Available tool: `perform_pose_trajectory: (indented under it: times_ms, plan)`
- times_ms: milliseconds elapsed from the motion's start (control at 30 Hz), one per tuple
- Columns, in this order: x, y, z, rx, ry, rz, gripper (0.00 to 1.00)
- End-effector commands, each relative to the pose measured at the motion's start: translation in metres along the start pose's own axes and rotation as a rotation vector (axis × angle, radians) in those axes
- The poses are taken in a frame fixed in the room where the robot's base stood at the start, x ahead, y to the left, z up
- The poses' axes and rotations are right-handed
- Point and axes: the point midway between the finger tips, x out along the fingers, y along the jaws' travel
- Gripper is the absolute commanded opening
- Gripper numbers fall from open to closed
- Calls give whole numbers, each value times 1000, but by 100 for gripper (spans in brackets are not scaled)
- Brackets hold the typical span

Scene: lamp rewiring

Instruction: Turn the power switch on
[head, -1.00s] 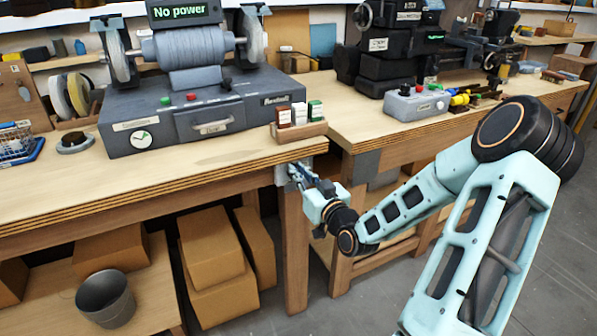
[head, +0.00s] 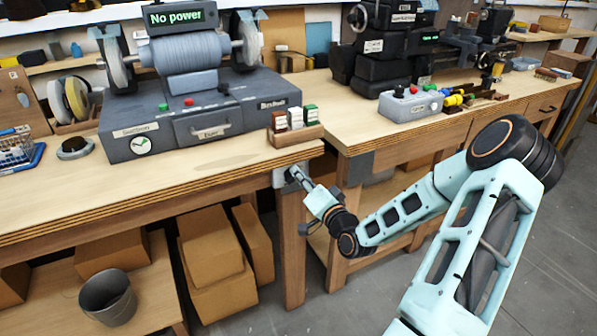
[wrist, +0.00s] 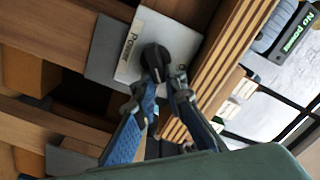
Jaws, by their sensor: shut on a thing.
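The power switch is a pale plate (wrist: 135,45) marked "Power" with a dark knob (wrist: 155,58) on it. In the head view the plate (head: 279,179) sits below the front edge of the left bench, at the top of a leg. My gripper (wrist: 166,82) is at the plate, its blue-backed fingers closed on the dark knob. It also shows in the head view (head: 296,174), where the knob is hidden at the fingertips. The display (head: 180,15) on the grey machine reads "No power".
The wooden bench edge (head: 200,180) runs just above the switch. A wooden holder with small boxes (head: 296,133) stands on the corner above. Cardboard boxes (head: 211,250) and a metal bucket (head: 107,297) are below the bench. The floor at the right is open.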

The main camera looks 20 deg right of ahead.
Motion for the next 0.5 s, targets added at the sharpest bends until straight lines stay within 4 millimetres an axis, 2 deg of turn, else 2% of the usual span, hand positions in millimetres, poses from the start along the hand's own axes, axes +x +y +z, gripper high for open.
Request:
perform_pose_trajectory:
  times_ms: [500]
  plan:
    - [0, 9, 2, 465, -1, 2, 0]
